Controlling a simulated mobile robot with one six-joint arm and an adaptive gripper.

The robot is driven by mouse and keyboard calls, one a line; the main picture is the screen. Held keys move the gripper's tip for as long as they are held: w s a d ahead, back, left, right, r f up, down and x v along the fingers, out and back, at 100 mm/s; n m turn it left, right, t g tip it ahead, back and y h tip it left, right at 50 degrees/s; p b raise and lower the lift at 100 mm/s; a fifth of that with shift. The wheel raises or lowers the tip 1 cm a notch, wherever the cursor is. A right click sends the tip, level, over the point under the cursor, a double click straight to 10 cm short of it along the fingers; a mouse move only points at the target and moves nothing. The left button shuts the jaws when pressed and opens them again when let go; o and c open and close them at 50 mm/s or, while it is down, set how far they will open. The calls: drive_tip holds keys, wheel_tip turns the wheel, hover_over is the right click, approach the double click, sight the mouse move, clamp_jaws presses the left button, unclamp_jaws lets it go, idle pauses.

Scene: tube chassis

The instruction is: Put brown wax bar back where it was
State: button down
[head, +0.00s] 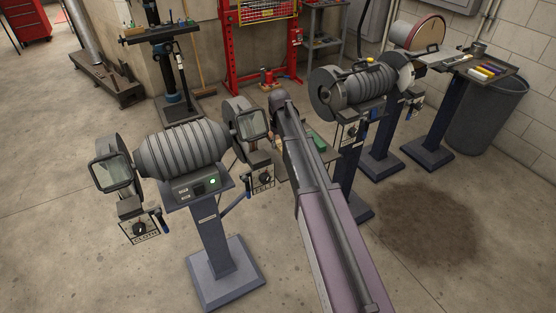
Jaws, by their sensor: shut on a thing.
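My arm reaches up from the bottom of the head view and ends in a dark rounded joint between two grinding machines. My gripper is hidden behind the arm, so its fingers do not show. A small tray (291,172) shows partly behind the arm, with a green bar (319,144) on its right side. A small brownish patch shows just left of the arm near this tray; I cannot tell whether it is the brown wax bar. No brown wax bar is clearly visible.
A ribbed buffing machine (182,148) on a pedestal stands left of my arm. Another grinder (352,86) stands to the right. A tray (489,68) with several coloured bars is at the far right, near a dark bin (487,115). The front left floor is clear.

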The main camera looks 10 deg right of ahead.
sight(279, 160)
drive_tip(key=shift+f+b, duration=0.95)
drive_tip(key=shift+f, duration=0.35)
drive_tip(key=shift+f, duration=0.1)
drive_tip(key=shift+f+b, duration=1.75)
drive_tip(key=shift+b, duration=0.1)
drive_tip(key=shift+f, duration=0.2)
drive_tip(key=shift+c, duration=1.3)
unclamp_jaws()
drive_tip(key=shift+r, duration=0.2)
wheel_tip(279, 160, up, 12)
drive_tip(key=p, duration=1.2)
drive_tip(key=shift+s, duration=0.1)
